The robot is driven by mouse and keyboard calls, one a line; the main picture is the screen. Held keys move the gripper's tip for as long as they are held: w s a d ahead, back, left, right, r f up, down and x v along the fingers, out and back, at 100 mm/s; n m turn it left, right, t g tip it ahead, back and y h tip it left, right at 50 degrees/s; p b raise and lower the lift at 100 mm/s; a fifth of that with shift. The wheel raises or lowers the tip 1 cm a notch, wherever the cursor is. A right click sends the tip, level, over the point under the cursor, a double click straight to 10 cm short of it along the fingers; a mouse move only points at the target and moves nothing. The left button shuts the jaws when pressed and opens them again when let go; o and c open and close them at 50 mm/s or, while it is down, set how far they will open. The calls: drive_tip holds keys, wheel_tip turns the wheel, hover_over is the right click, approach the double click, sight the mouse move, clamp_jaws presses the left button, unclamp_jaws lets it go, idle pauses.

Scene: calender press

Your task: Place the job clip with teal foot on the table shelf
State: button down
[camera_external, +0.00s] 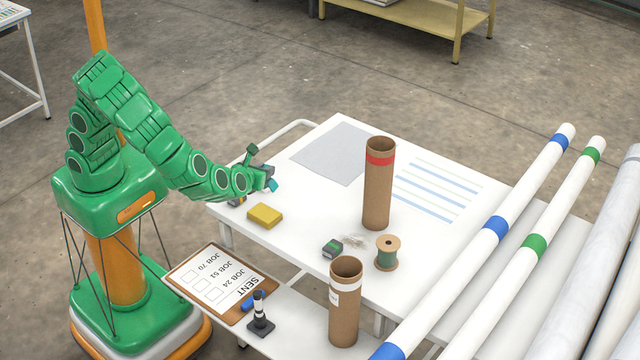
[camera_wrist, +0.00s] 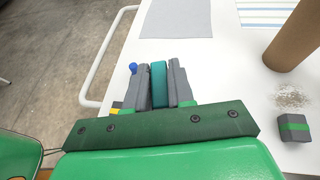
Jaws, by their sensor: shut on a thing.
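My gripper (camera_external: 268,178) is shut on a teal piece (camera_external: 273,185), which looks like the teal foot of the job clip. In the wrist view the teal piece (camera_wrist: 159,83) stands between the two grey fingers of my gripper (camera_wrist: 159,88). The rest of the clip is hard to make out. The gripper is over the left edge area of the white table (camera_external: 330,270). A lower white shelf (camera_external: 290,345) sits at the table's front left, below the tabletop, and bears several things.
On the shelf are a clipboard (camera_external: 222,284), a black-and-white upright piece (camera_external: 260,318) and a cardboard tube (camera_external: 345,310). On the tabletop are a yellow block (camera_external: 265,216), a tall tube (camera_external: 378,190), a spool (camera_external: 387,253) and a small grey-green block (camera_external: 332,249). Long rolls lie right.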

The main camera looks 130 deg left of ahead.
drive_tip(key=shift+s+d+r, duration=0.1)
drive_tip(key=shift+s, duration=0.15)
drive_tip(key=w+d+r+m+t+h, duration=0.1)
drive_tip(key=w+d+r+m+t, duration=0.35)
drive_tip(key=w, duration=0.45)
drive_tip(key=w+d+r+m+t, duration=0.4)
drive_tip(key=w+d+t, duration=0.1)
drive_tip(key=w, duration=0.4)
drive_tip(key=w+d+r+m+t+h, duration=0.35)
drive_tip(key=w+d+r, duration=0.2)
drive_tip(key=d, duration=0.45)
drive_tip(key=w+d+r+m+t+h, duration=0.35)
drive_tip(key=d+r+m+h, duration=0.2)
drive_tip(key=d, duration=0.35)
drive_tip(key=w+a+n+g+y, duration=0.1)
drive_tip(key=w+a+n+y, duration=0.15)
drive_tip(key=w+a, duration=0.6)
drive_tip(key=n+g+y, duration=0.3)
drive_tip(key=y, duration=0.1)
hover_over(437, 239)
wheel_tip(437, 239, down, 32)
drive_tip(key=shift+f, duration=0.1)
drive_tip(key=shift+f, duration=0.1)
drive_tip(key=c, duration=1)
unclamp_jaws()
